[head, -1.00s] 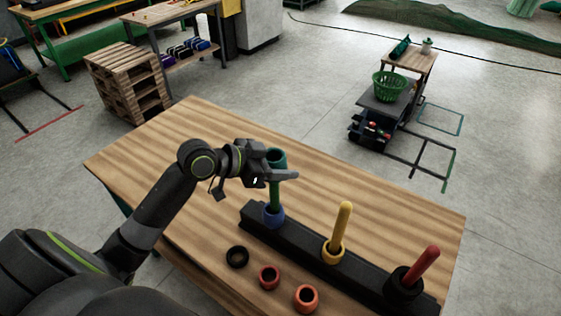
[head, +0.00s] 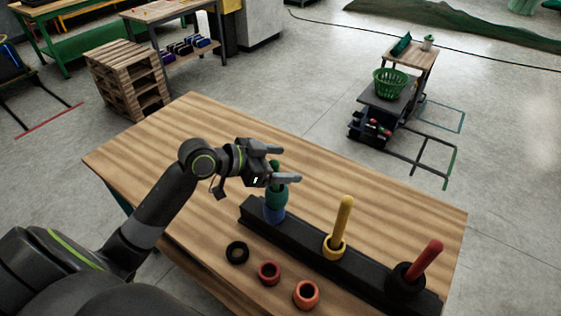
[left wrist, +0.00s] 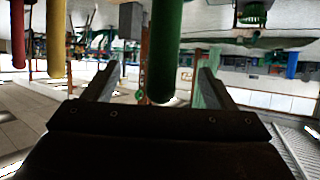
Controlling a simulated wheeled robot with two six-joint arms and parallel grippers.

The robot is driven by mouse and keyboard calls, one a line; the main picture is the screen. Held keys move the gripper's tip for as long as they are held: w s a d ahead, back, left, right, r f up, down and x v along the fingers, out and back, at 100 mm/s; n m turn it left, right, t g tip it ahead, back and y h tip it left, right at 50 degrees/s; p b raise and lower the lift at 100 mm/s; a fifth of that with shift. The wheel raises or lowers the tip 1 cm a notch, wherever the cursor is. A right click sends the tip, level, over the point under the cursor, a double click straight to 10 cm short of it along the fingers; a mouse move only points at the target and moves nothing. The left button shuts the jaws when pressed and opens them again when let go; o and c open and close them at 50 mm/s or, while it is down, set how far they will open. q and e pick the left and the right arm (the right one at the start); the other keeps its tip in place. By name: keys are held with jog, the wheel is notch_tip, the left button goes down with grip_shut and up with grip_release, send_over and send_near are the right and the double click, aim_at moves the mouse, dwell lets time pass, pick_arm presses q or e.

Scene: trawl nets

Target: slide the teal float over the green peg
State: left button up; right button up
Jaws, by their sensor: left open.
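The green peg (head: 275,170) stands at the far left end of the black bar. The teal float (head: 277,196) is around it, low down, and appears to rest on the blue float (head: 273,215) beneath. My left gripper (head: 280,164) is open and empty, with its fingers on either side of the peg's upper part, above the float. In the left wrist view the green peg (left wrist: 167,45) shows between the two spread fingers (left wrist: 155,85). My right gripper is out of view.
The black bar (head: 305,247) also bears a yellow peg (head: 343,215) with a yellow float and a red peg (head: 425,263) with a black float. A black ring (head: 237,262), a red ring (head: 269,283) and an orange ring (head: 306,305) lie in front. The table's left part is clear.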

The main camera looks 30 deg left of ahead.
pick_arm(q)
jog(key=shift+s+a, duration=0.1)
jog(key=p+v, duration=0.3)
jog(key=v, duration=1.4)
dwell(0.7)
jog(key=shift+a, duration=0.1)
dwell(1.1)
